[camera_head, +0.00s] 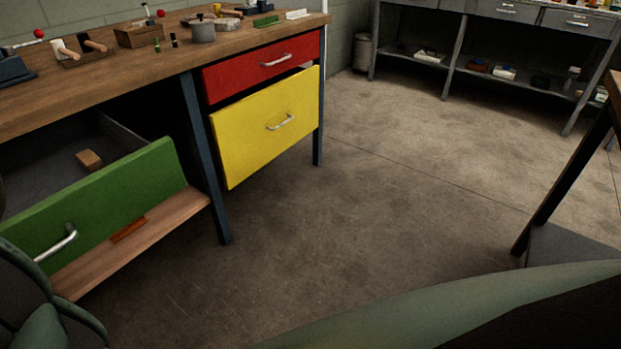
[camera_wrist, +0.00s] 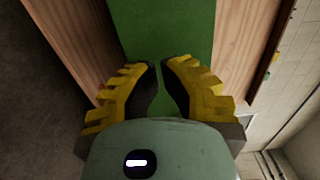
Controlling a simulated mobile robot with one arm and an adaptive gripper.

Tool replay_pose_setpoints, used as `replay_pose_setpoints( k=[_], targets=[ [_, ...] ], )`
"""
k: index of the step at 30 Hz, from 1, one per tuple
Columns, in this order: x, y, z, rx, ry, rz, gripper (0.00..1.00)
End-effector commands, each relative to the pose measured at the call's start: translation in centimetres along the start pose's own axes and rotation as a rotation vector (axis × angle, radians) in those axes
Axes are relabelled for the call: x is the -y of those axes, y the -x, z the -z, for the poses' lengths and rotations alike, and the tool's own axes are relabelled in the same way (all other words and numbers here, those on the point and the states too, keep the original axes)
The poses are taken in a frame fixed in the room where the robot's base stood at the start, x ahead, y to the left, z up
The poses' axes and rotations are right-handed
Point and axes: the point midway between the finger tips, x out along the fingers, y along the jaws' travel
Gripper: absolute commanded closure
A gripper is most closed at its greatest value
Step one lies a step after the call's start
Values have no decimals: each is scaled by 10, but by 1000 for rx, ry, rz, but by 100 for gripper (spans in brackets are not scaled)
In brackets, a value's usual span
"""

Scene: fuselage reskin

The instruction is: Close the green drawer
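The green drawer (camera_head: 105,205) is at the left under the workbench in the head view. It is pulled well out, and its inside shows behind the green front. A silver handle (camera_head: 57,244) is on that front. A small brown block (camera_head: 89,160) lies inside. In the wrist view, my gripper (camera_wrist: 161,66) faces a green surface (camera_wrist: 165,28) between wooden strips. Its yellow and black fingers are close together with only a narrow gap, and hold nothing visible. No handle shows between them. Contact with the green surface cannot be told. The gripper's fingers are not in the head view.
A wooden shelf (camera_head: 135,243) lies below the green drawer with a reddish-brown piece (camera_head: 128,229) on it. The yellow drawer (camera_head: 265,128) stands slightly out; the red drawer (camera_head: 262,68) looks closed. A blue bench leg (camera_head: 206,160) stands beside. The floor (camera_head: 370,210) to the right is clear.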

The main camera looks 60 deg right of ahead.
Motion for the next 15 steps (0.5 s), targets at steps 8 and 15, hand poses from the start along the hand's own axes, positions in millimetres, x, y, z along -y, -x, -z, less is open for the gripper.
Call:
replay_pose_setpoints(
  k=[8,15],
  targets=[
    [0,-49,2,-6,1,1,100],
    [0,-63,2,-5,1,0,100]
  ],
)
